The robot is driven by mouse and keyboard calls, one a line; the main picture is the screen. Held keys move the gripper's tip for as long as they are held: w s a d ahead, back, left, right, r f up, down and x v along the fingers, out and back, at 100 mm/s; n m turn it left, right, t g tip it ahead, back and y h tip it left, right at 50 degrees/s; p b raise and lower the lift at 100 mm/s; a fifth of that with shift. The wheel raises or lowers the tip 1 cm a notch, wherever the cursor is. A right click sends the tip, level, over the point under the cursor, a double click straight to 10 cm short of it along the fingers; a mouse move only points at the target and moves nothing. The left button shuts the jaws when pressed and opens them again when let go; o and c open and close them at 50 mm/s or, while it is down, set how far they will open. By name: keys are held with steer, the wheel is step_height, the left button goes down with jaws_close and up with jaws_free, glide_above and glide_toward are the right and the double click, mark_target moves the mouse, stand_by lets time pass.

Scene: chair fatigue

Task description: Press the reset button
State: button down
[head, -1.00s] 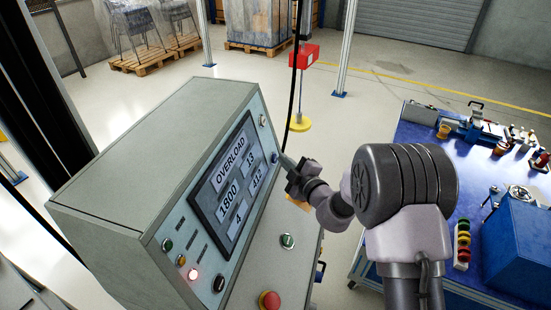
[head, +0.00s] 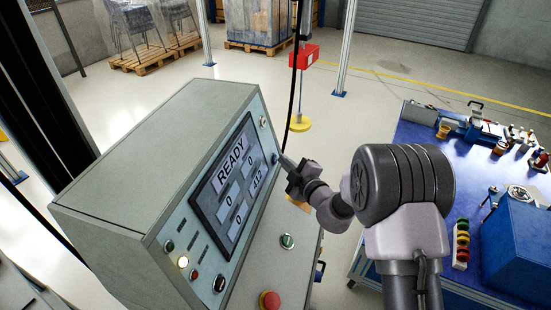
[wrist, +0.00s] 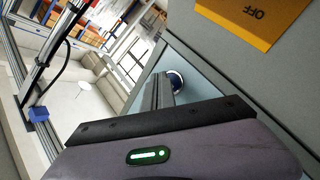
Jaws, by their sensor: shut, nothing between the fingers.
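A blue button (head: 274,157) sits at the right edge of the grey control console's sloped face (head: 175,236), beside the screen. Its label is not readable. My gripper (head: 282,158) is shut and empty, its tips at the button. In the wrist view the fingertips (wrist: 163,80) lie in front of the round blue button (wrist: 176,82), partly hiding it. They look in contact with it or very near; I cannot tell how far it is pressed. The screen (head: 236,185) reads READY, with zeros and one field of 412. A pale lamp (head: 183,262) is lit.
A green button (head: 287,241) and a red mushroom button (head: 269,300) are on the lower desk. A yellow OFF plate (wrist: 258,18) shows in the wrist view. A blue workbench (head: 440,165) stands at the right. A black cable hangs behind my gripper.

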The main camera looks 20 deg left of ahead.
steer(key=shift+d+r, duration=0.15)
steer(key=shift+d, duration=0.3)
steer(key=d+p, duration=0.1)
steer(key=d, duration=0.1)
steer(key=d+r+p, duration=0.1)
steer(key=d, duration=0.1)
steer(key=shift+w+d+r, duration=0.1)
steer(key=shift+w+d, duration=0.1)
steer(key=shift+d, duration=0.2)
stand_by(0.4)
